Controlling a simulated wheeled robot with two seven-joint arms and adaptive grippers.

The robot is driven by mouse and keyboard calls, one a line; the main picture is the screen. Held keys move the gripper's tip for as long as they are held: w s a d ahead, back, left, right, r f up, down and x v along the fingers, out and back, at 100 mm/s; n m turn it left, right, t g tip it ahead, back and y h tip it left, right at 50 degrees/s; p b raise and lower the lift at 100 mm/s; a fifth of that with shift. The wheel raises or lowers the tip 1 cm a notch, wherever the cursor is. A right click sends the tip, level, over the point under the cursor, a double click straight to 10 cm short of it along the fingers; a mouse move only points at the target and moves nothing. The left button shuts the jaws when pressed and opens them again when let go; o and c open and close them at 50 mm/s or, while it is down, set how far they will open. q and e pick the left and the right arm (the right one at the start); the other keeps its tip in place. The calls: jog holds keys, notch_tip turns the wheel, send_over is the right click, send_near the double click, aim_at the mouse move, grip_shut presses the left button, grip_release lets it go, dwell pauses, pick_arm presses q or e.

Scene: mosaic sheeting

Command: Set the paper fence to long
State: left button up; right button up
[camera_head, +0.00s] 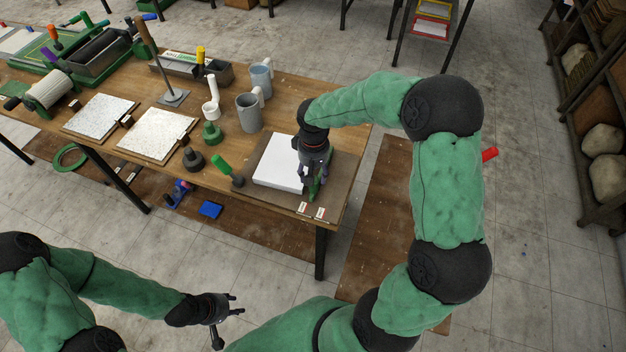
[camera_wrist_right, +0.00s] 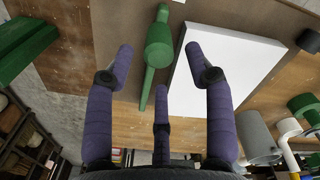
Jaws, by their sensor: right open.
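The paper fence appears to be the slim green bar with a rounded knob (camera_wrist_right: 159,47), beside the white paper stack (camera_wrist_right: 228,62). In the head view the green piece (camera_head: 314,190) is partly hidden by my right gripper (camera_head: 314,172). The stack (camera_head: 275,163) lies on a brown board (camera_head: 330,199) at the table's right end. In the wrist view my right gripper (camera_wrist_right: 160,62) is open, its fingers spread either side of the bar; contact is not visible. Two small cards (camera_head: 303,208) (camera_head: 320,213) lie at the board's front edge, text unreadable. My left gripper (camera_head: 236,304) is open and empty, away from the table.
Framed sheets (camera_head: 157,134) and green machines (camera_head: 97,52) occupy the table's left. The floor in front is mostly clear.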

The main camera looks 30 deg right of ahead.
jog(key=shift+f, duration=2.15)
grip_shut()
jog(key=shift+s, duration=0.1)
